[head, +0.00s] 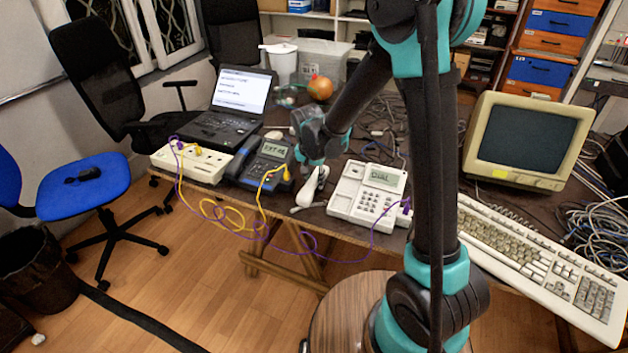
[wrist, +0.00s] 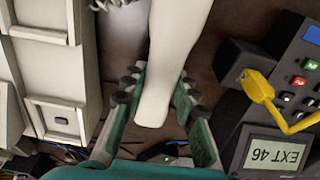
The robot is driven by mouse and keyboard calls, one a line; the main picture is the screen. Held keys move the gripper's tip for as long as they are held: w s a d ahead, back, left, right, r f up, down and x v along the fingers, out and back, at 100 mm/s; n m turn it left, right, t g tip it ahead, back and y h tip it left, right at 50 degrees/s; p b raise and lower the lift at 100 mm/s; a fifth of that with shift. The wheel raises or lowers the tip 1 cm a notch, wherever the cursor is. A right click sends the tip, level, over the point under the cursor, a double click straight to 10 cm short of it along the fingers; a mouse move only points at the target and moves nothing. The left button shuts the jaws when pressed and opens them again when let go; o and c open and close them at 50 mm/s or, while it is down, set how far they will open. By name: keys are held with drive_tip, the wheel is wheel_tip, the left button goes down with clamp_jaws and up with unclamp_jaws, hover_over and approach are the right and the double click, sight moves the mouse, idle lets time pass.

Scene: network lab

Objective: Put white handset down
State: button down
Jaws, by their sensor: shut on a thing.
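The white handset (head: 312,186) is in my gripper (head: 316,165), over the table between the dark phone and the white phone. In the wrist view the white handset (wrist: 172,60) runs from the top edge down between the two fingers of my gripper (wrist: 158,95), which are shut on it. Its far end is out of that view. The white phone base (head: 365,196), with a screen reading "DIAL", stands to the right of the handset. Its cradle shows at the left of the wrist view (wrist: 50,75). I cannot tell whether the handset touches the table.
The dark phone (head: 262,163), reading "EXT 46", stands just left, with a yellow cable (head: 262,190) plugged in. A white socket box (head: 192,162) and an open laptop (head: 233,105) are farther left. A keyboard (head: 535,250) and monitor (head: 527,140) are right. Purple cable hangs over the front edge.

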sight(312, 183)
drive_tip(key=c, duration=1.2)
unclamp_jaws()
drive_tip(key=shift+f, duration=0.1)
wheel_tip(312, 183, up, 12)
drive_tip(key=s, duration=0.2)
drive_tip(key=s+d+f, duration=0.1)
drive_tip(key=s+d, duration=0.1)
drive_tip(key=d, duration=0.3)
drive_tip(key=s+d+f+n, duration=0.1)
drive_tip(key=s+d, duration=0.2)
drive_tip(key=d, duration=0.2)
drive_tip(key=s+d+f+n+t, duration=0.1)
drive_tip(key=s+d, duration=0.1)
drive_tip(key=d, duration=0.3)
drive_tip(key=shift+s+d+y, duration=0.3)
drive_tip(key=shift+s+d, duration=0.1)
drive_tip(key=s+d+f, duration=0.1)
drive_tip(key=s+d, duration=0.1)
drive_tip(key=s, duration=0.1)
drive_tip(key=s+d+f+n+t, duration=0.1)
drive_tip(key=s+d+f, duration=0.1)
drive_tip(key=s+d, duration=0.1)
drive_tip(key=s+d+f+n, duration=0.1)
drive_tip(key=s+d+f, duration=0.1)
drive_tip(key=s+d, duration=0.1)
drive_tip(key=shift+s, duration=0.25)
drive_tip(key=shift+r, duration=0.1)
